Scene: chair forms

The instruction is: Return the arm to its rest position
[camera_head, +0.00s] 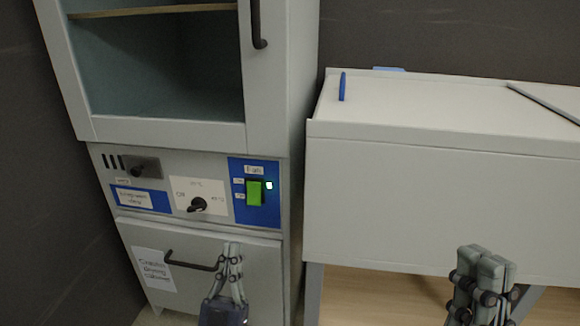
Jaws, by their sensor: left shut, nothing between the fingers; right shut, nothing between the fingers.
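My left gripper (232,255) is shut and empty in the head view. It points up in front of the grey cabinet's lower door (262,262), beside the right end of that door's dark handle (190,264); I cannot tell whether it touches the handle. My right gripper (487,258) is shut and empty at the lower right, in front of the white bench (430,190). The rest of both arms is mostly out of the picture.
The cabinet's control panel (220,210) has a green switch (255,192) with a lit lamp, and a dark knob (197,204). Above it is a glass door (160,75) with a handle (258,25). A blue pen-like object (343,86) lies on the bench top.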

